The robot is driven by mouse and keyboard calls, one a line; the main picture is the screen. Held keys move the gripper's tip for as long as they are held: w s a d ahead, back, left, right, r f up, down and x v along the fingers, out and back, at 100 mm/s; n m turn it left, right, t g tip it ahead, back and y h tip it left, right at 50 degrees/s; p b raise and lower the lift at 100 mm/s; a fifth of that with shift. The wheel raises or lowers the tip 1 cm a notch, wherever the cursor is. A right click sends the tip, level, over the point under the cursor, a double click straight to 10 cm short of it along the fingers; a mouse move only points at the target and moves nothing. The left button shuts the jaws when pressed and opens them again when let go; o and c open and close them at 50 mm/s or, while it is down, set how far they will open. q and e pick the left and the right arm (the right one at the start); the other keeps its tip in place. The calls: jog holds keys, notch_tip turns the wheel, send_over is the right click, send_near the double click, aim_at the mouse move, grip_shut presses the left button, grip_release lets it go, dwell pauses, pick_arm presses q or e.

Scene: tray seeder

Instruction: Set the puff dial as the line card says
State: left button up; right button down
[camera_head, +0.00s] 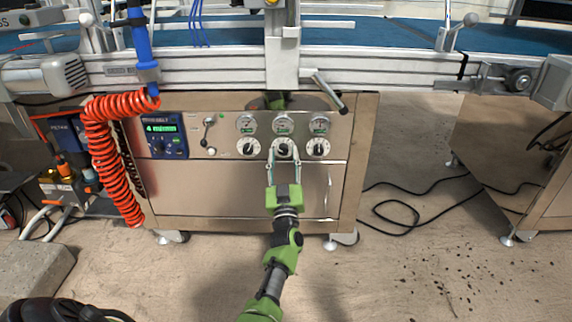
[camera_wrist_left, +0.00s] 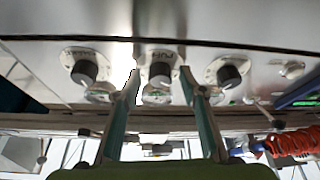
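Three round dials with white faces and dark knobs sit in a row on the steel panel: a left dial (camera_head: 248,146), a middle dial (camera_head: 284,148) and a right dial (camera_head: 318,147). My left gripper (camera_head: 284,158) is open at the middle dial, one finger on each side. In the left wrist view, the middle knob (camera_wrist_left: 160,73) lies between the two fingertips (camera_wrist_left: 161,80), with a visible gap on both sides. The label by this dial is upside down there and hard to read. I cannot read the pointer setting. No line card is legible. My right gripper is not in view.
A gauge (camera_head: 283,125) sits above the middle dial, with one above each neighbour. A blue display unit (camera_head: 164,136) and a small lever (camera_head: 208,131) are to the left. A clamp handle (camera_head: 329,92) hangs above right. A red coiled hose (camera_head: 112,155) hangs at left.

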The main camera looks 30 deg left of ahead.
pick_arm(q)
jog(key=m+h, duration=0.1)
jog(key=m+t+b, duration=0.1)
jog(key=m, duration=0.1)
jog(key=m+h+b, duration=0.1)
jog(key=m, duration=0.1)
jog(key=shift+s+a+f+t+h, duration=0.15)
jog(key=shift+a+t+h, duration=0.1)
jog(key=shift+t+h, duration=0.05)
jog(key=m+h, duration=0.1)
jog(key=m, duration=0.2)
jog(key=shift+s+a+h+b, duration=0.1)
jog(key=shift+h+b, duration=0.2)
jog(key=shift+b, duration=0.1)
jog(key=shift+s+d+m+p, duration=0.35)
jog(key=shift+s+m+p, duration=0.15)
jog(key=shift+p, duration=0.25)
jog(key=p+v, duration=0.4)
jog(key=v, duration=0.8)
jog(key=s+d+f+m+g+h+p, duration=0.1)
jog(key=s+d+f+g+h+p, duration=0.2)
jog(key=d+p, duration=0.5)
jog(key=s+d+f+m+g+h+p, duration=0.1)
jog(key=s+d+f+g+h+p, duration=0.2)
jog(key=d+p, duration=0.6)
jog(key=shift+s+f+h+p, duration=0.65)
jog(key=shift+s+h+p, duration=0.75)
jog(key=shift+p, duration=1.3)
jog(key=shift+w+d+h, duration=0.1)
jog(key=shift+w+h, duration=0.2)
